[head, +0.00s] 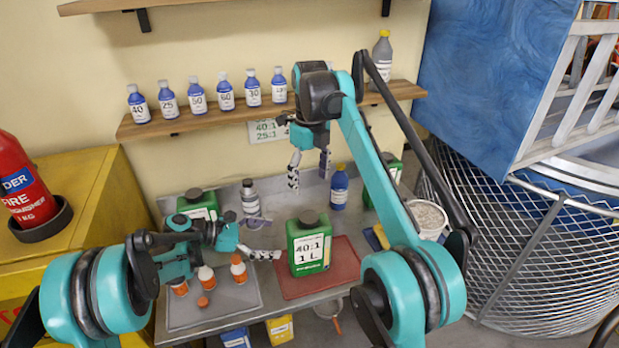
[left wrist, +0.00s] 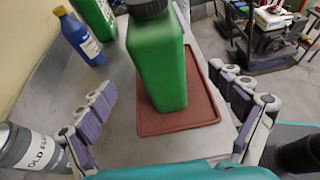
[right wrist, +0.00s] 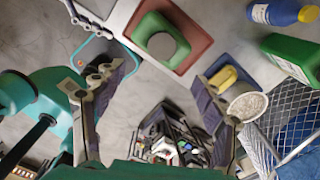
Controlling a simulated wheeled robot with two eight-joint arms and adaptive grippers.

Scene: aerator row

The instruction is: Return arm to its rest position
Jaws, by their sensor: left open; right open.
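My left gripper (head: 262,238) is open and empty, low over the bench, its fingers pointing toward the green 40:1 1 L jug (head: 309,250). In the left wrist view the green jug (left wrist: 158,70) stands upright on the red mat, beyond the open fingers; I cannot tell the exact gap. My right gripper (head: 309,172) is open and empty, raised above the back of the bench with its fingers pointing down. In the right wrist view the jug's top (right wrist: 162,45) appears beyond the open fingers.
The red mat (head: 286,286) lies beside a grey tray (head: 215,317) with small orange-and-white bottles (head: 238,268). A grey bottle (head: 250,197), blue bottle (head: 339,187) and white tub (head: 428,218) stand around. A shelf (head: 190,122) with blue bottles runs behind. A wire cage (head: 520,250) is right.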

